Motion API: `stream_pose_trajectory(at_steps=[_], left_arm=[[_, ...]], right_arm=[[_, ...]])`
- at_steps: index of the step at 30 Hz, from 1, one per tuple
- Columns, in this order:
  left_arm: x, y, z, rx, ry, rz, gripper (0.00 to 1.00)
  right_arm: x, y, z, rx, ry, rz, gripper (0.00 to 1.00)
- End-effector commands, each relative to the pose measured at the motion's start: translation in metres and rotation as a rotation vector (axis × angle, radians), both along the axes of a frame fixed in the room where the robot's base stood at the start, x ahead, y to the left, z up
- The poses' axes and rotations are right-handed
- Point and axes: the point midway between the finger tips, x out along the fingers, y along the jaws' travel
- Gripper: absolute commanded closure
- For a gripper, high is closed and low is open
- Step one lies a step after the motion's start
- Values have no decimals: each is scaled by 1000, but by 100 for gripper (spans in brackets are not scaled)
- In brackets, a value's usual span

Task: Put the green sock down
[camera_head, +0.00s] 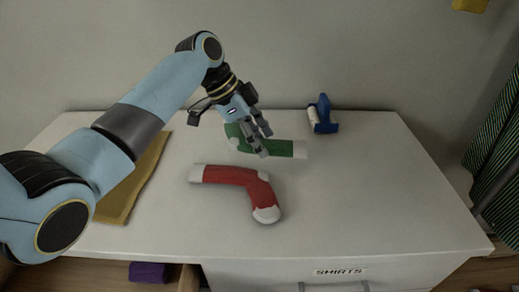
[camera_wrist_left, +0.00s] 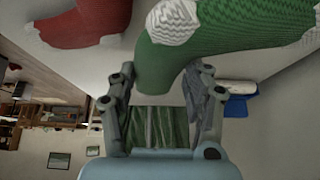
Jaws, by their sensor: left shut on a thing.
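The green sock (camera_head: 279,148), with white ends, is at the back middle of the white dresser top. My left gripper (camera_head: 264,142) is shut on it, and its fingers hide part of the sock. In the left wrist view the green sock (camera_wrist_left: 205,38) runs between the two fingers (camera_wrist_left: 162,84). I cannot tell whether the sock touches the top or hangs just above it. My right gripper is not in view.
A red sock (camera_head: 236,176) with white ends lies in front of the green one. A mustard cloth (camera_head: 131,190) lies at the left, partly behind my arm. A blue object with a white roll (camera_head: 322,115) stands at the back right. The right side of the dresser top (camera_head: 385,190) is clear.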

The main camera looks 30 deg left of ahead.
Motion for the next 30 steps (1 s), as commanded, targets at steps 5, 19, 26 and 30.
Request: stream_pose_trajectory(at_steps=[5,19,26,30], left_arm=[[7,-47,25,-9,-3,-4,73],[15,-113,50,-4,3,-2,73],[16,-115,51,-4,4,-1,73],[15,-115,51,-4,4,-1,74]], right_arm=[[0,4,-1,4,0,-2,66],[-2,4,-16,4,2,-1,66],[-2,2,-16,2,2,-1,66],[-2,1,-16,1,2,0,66]])
